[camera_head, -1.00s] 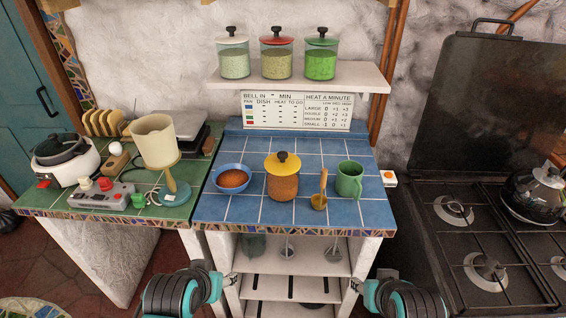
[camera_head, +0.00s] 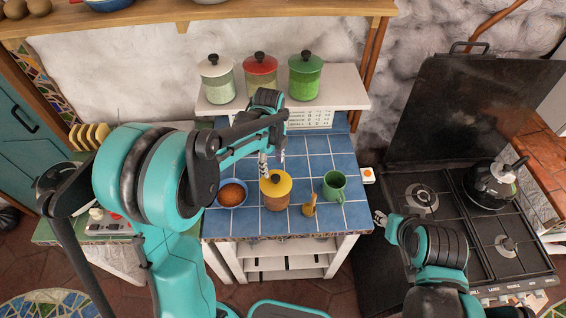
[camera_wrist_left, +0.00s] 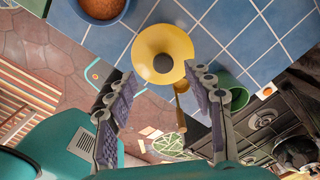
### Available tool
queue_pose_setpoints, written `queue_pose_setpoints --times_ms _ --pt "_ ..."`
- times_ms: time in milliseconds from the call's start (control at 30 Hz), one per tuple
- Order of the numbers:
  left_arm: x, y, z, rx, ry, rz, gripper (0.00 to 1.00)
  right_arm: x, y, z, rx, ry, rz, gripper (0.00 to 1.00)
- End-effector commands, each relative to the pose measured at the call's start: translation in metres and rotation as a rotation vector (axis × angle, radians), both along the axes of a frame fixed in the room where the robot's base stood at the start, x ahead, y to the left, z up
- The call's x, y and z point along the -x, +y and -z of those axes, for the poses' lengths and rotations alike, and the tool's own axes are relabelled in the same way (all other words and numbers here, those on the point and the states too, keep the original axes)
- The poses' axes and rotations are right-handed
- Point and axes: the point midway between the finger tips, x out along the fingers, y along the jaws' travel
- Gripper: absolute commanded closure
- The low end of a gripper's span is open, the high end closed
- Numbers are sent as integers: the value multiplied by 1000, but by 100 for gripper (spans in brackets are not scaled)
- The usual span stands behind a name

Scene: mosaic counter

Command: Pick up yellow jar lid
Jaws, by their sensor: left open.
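The yellow jar lid (camera_head: 276,183), with a dark knob, sits on an orange-brown jar (camera_head: 276,201) on the blue tiled counter. My left gripper (camera_head: 272,163) is just behind and above the lid, fingers pointing down, open and empty. In the left wrist view the lid (camera_wrist_left: 165,42) appears beyond the gap between the spread fingertips (camera_wrist_left: 160,80), apart from them. The lid hides most of the jar there. Part of my right gripper (camera_head: 381,218) shows by the counter's right front corner; its opening is unclear.
A blue bowl of brown food (camera_head: 231,193) stands left of the jar. Lidded jars (camera_head: 261,77) line the shelf (camera_head: 345,101) behind. The stove (camera_head: 450,225) is at right.

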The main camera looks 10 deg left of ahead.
Motion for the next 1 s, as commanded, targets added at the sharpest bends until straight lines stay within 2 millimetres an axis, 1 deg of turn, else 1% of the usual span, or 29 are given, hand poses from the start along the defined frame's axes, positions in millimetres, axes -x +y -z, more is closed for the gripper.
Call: queue_pose_setpoints --times_ms 33,67,367,500,600,700,900,933,967,1000 --pt "-2 0 0 -1 6 21 48 0 0 -4 0 0 0 60" --pt "-2 -1 2 -1 8 29 48 0 0 -4 0 0 0 60" --pt "-2 -3 39 0 10 36 48 0 0 1 0 0 0 60" --pt "-2 -8 61 -1 8 35 48 0 0 2 0 0 0 60" --pt "-2 -7 73 -1 8 34 48 0 0 3 0 0 0 60" --pt "-1 -7 79 -1 8 34 48 0 0 3 0 0 0 60" --pt "-1 -7 79 -1 8 34 48 0 0 3 0 0 0 60" --pt "-1 -7 79 -1 8 33 53 0 0 3 0 0 0 60" --pt "-1 -7 79 -1 8 33 61 0 0 3 0 0 0 60" --pt "-1 -7 79 -1 8 33 71 0 0 3 0 0 0 60"
